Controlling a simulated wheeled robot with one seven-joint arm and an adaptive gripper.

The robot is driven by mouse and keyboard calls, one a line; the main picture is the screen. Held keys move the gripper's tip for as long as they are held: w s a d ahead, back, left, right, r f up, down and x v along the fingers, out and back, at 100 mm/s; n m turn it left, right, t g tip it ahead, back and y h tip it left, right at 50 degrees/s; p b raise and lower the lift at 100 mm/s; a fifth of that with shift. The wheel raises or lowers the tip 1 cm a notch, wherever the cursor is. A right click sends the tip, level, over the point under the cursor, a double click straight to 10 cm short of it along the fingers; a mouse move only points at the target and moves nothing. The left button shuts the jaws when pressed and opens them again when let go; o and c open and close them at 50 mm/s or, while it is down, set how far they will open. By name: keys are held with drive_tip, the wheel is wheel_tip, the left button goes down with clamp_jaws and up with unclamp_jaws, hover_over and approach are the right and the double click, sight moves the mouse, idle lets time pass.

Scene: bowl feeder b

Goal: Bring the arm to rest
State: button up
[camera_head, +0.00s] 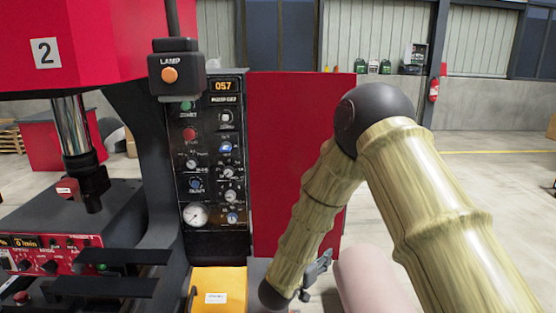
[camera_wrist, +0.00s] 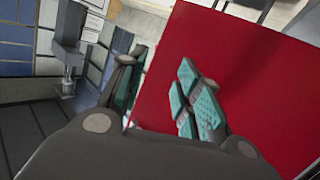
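My arm crosses the right half of the head view, bent at a dark elbow joint, with its lower part slanting down in front of the red panel (camera_head: 300,130). My gripper (camera_head: 322,266) shows only partly there, small and dark beside the arm's low end. In the wrist view my gripper (camera_wrist: 160,78) has two fingers spread apart, with teal pads and nothing between them. The red panel (camera_wrist: 235,60) fills much of that view behind the fingers. I cannot tell how far the gripper is from the panel.
A control panel (camera_head: 212,160) with knobs and a gauge stands left of the red panel. A yellow box (camera_head: 220,290) is below it. A red press (camera_head: 95,45) marked 2 fills the left. A pinkish rounded object (camera_head: 372,282) is low by the arm. Open floor (camera_head: 490,200) lies right.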

drive_tip(key=s+d+f+n+g+y, duration=0.2)
drive_tip(key=s+d+f+y, duration=0.1)
drive_tip(key=s+f, duration=0.75)
drive_tip(key=s+d+f+n+g+y, duration=0.2)
drive_tip(key=s+f+y, duration=0.35)
drive_tip(key=f, duration=0.75)
drive_tip(key=s+d+f+g, duration=0.1)
drive_tip(key=s+f+g, duration=0.1)
drive_tip(key=s, duration=0.9)
drive_tip(key=s+d+f+n+g+y, duration=0.1)
drive_tip(key=s+f+g, duration=0.2)
drive_tip(key=s, duration=0.8)
drive_tip(key=s+d+f+g, duration=0.2)
drive_tip(key=s+f+g, duration=0.1)
drive_tip(key=s, duration=0.9)
drive_tip(key=shift+n, duration=0.4)
drive_tip(key=shift+d, duration=0.2)
